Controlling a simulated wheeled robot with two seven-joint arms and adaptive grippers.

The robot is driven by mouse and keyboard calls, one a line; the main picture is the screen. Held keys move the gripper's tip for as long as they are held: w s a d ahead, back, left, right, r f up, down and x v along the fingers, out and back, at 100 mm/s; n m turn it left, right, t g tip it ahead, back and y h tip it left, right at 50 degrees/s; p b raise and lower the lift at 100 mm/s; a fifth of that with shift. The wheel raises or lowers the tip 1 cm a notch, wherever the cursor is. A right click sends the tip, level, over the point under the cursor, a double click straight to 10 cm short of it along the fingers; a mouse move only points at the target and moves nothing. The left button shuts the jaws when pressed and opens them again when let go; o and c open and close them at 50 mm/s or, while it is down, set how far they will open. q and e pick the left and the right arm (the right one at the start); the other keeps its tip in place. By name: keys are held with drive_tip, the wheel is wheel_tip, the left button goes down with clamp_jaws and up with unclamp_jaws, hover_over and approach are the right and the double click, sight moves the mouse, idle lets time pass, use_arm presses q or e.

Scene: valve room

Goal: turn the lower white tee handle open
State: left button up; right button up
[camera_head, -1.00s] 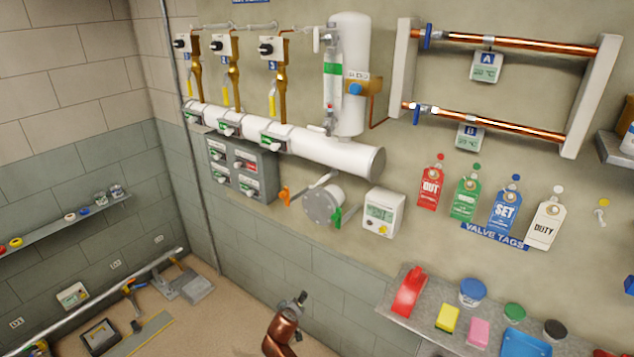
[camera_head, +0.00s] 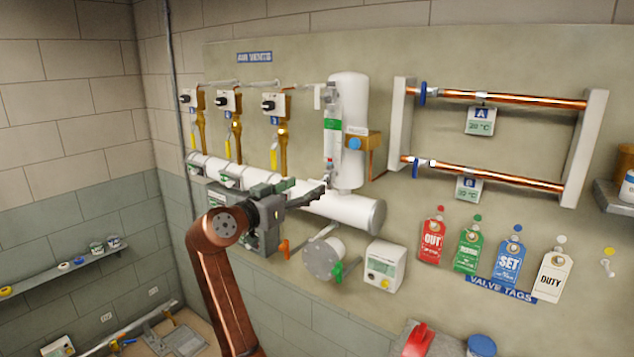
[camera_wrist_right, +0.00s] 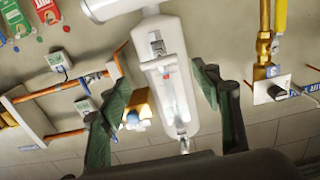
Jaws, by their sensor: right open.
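The sight glass (camera_head: 332,130) stands in front of a white upright cylinder (camera_head: 350,95). An upper white tee handle (camera_head: 318,95) shows at its top. The lower white tee handle is hard to make out in the head view, close to my fingers. In the wrist view, which is roughly upside down, a white bar that looks like the lower handle (camera_wrist_right: 158,63) lies beyond and between my fingers. My right gripper (camera_head: 306,188) is open and empty, in front of the horizontal white header; it also frames the sight glass in the wrist view (camera_wrist_right: 165,95). My left gripper is not in view.
A brass fitting with a blue knob (camera_head: 354,144) sits right of the sight glass. The white header (camera_head: 355,212) runs below. Yellow-handled air vents (camera_head: 274,155) stand left. Copper pipes (camera_head: 500,98) and valve tags (camera_head: 508,250) are to the right.

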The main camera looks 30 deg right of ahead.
sight(315, 182)
drive_tip(key=p+x, duration=0.1)
drive_tip(key=x, duration=0.5)
drive_tip(key=shift+w+d+f, duration=0.1)
drive_tip(key=c, duration=1.2)
